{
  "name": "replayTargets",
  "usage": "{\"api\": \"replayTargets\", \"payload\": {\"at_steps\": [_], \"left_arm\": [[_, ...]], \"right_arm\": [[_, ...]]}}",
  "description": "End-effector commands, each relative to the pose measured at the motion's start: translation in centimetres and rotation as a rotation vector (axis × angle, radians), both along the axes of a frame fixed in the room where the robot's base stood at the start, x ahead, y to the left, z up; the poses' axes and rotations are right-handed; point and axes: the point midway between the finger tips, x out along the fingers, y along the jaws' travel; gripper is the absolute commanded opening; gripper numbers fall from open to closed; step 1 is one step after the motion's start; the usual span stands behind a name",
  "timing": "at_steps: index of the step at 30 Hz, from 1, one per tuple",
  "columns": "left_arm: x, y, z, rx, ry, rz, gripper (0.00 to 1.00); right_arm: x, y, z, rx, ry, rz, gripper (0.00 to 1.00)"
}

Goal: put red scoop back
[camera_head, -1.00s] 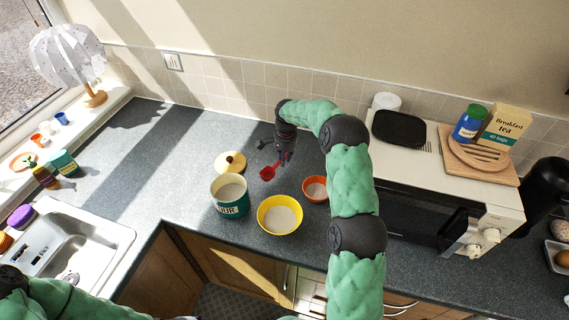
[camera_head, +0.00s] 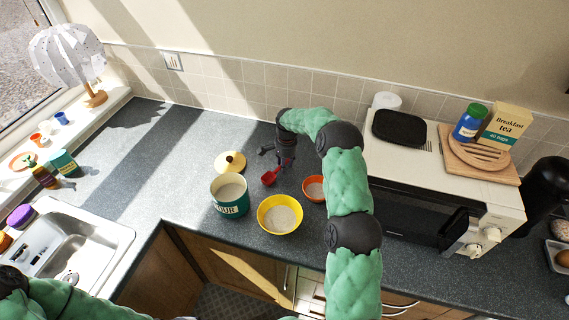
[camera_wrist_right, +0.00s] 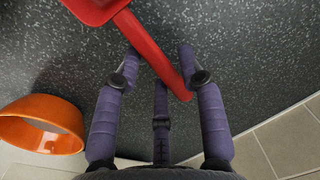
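The red scoop (camera_head: 270,178) is beside my right gripper (camera_head: 287,160) over the counter, right of the teal tin. The teal tin (camera_head: 230,209), with pale powder inside, stands uncovered. Its cream lid (camera_head: 231,162) with a dark knob lies behind it. Only green arm parts of mine show at lower left; my left gripper is out of view.
A yellow bowl (camera_head: 280,228) and a smaller orange bowl (camera_head: 314,197), both with pale contents, stand in front of the gripper; the orange bowl also shows in the right wrist view (camera_wrist_right: 70,112). A microwave (camera_head: 420,200) stands right, a sink (camera_head: 95,240) left. The counter's left part is clear.

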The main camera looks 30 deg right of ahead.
Motion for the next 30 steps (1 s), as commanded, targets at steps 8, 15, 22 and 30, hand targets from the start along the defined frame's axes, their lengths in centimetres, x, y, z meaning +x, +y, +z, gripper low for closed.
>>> {"api": "replayTargets", "payload": {"at_steps": [8, 15, 22, 30], "left_arm": [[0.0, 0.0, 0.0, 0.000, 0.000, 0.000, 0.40], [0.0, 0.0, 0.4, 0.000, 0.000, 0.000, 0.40], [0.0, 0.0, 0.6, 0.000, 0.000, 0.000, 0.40], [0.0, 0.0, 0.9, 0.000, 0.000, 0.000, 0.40]], "right_arm": [[0.0, 0.0, 0.1, 0.000, 0.000, 0.000, 0.47], [0.0, -0.1, 1.8, -0.001, -0.002, 0.000, 0.47], [-0.3, -0.2, 6.3, -0.002, -0.004, 0.000, 0.47], [-0.6, -0.2, 10.8, 0.000, -0.003, -0.001, 0.47]]}}
